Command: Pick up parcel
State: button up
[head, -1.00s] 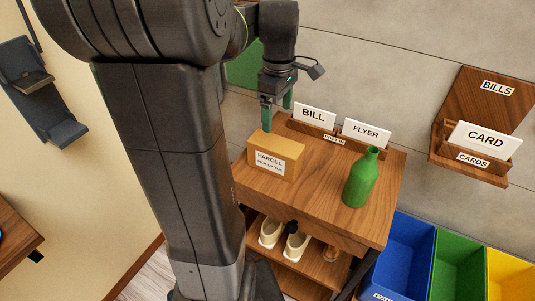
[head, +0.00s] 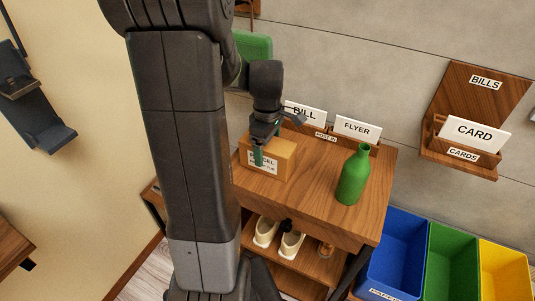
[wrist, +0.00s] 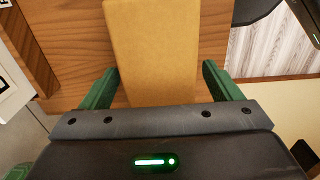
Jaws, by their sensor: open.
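The parcel (head: 283,160) is a tan box with a white label, standing on the wooden table top at its left end. It also shows in the wrist view (wrist: 152,45), between the two green fingers. My gripper (head: 262,155) is open, pointing down at the parcel, with a finger in front of part of the label in the head view. In the wrist view my gripper (wrist: 160,85) has one finger on each side of the box, with a gap visible on both sides near the tips.
A green bottle (head: 353,175) stands right of the parcel on the table (head: 310,200). BILL (head: 305,114) and FLYER (head: 357,128) cards stand in a holder behind. Shoes sit on the shelf below. Blue, green and yellow bins are at the right.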

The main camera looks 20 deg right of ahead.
jog(key=shift+r, duration=0.1)
jog(key=c, duration=1.3)
